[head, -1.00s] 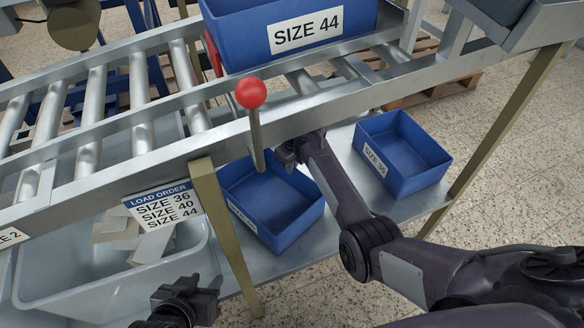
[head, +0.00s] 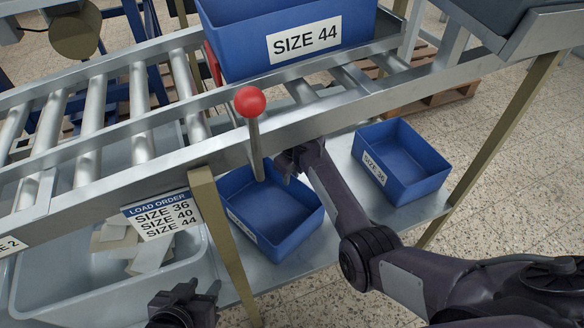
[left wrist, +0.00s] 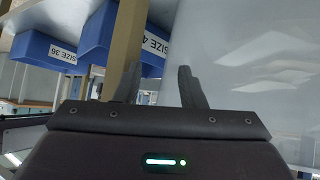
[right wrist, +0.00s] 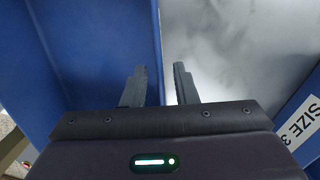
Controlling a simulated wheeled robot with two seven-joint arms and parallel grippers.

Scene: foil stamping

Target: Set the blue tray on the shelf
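A blue tray (head: 288,222) sits on the lower shelf (head: 335,226) under the conveyor; its label is only partly readable. My right gripper (head: 288,165) is at its far right side, partly below the conveyor rail. In the right wrist view the fingers (right wrist: 160,75) are partly open, one on each side of this tray's wall (right wrist: 100,50), with a gap showing. A second blue tray (head: 415,180), labelled SIZE 36, stands to the right on the same shelf. A third blue tray (head: 240,50), labelled SIZE 44, is on the conveyor. My left gripper (head: 195,292) is open and empty at lower left.
A conveyor rail (head: 300,118) runs over the shelf, with a red-knobbed lever (head: 250,102) in front of the middle tray. An olive post (head: 222,240) stands beside that tray. A grey bin (head: 60,285) with pale pieces and a LOAD ORDER sign (head: 161,213) are at left.

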